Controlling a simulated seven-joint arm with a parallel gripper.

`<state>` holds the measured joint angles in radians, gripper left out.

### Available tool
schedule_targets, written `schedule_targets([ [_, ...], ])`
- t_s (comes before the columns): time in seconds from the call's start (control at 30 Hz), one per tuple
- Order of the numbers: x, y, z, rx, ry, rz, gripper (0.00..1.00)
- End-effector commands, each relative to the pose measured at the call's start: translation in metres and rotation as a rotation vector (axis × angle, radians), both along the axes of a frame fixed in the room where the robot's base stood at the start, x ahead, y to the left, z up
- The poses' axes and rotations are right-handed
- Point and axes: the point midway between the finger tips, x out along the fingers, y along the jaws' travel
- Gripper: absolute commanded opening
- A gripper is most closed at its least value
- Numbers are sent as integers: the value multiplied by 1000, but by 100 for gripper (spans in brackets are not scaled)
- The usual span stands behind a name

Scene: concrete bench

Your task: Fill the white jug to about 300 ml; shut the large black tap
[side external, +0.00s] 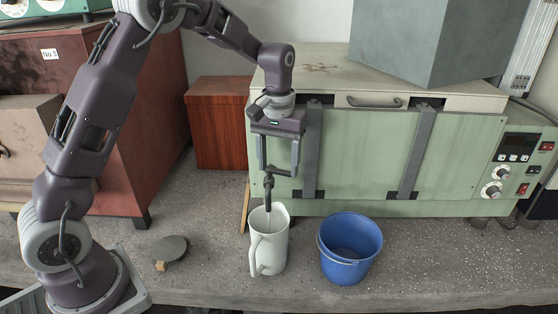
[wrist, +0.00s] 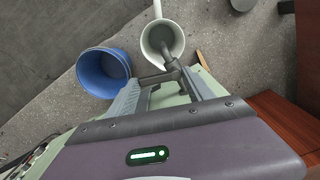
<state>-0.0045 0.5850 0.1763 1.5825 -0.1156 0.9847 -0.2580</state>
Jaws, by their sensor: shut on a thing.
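The white jug (side external: 267,246) stands upright on the bench with its mouth under the black tap (side external: 268,185). A thin pale stream seems to run from the spout into the jug. My gripper (side external: 279,172) points down from above and is shut on the tap's handle. In the wrist view, the tap (wrist: 172,70) lies between the fingers and partly covers the jug (wrist: 148,42). The inside of the jug looks greyish there; I cannot read the level or any marks.
A blue bucket (side external: 350,248) stands just right of the jug and looks empty. A dark round disc (side external: 170,248) lies on the bench to the left. A green oven-like cabinet (side external: 370,150) rises behind. A reddish wooden box (side external: 219,125) stands at the back left.

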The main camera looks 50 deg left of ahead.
Motion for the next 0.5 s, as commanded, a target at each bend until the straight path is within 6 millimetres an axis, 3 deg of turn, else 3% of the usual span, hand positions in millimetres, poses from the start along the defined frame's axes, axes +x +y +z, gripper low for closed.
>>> schedule_targets([
  [0.3, -1, -1, 1, -2, -1, -51, 20],
  [0.33, -1, -1, 1, -2, -1, -50, 62],
  [0.43, -1, -1, 1, -1, -2, -50, 82],
  [0.5, -1, -1, 1, -2, -1, -49, 82],
])
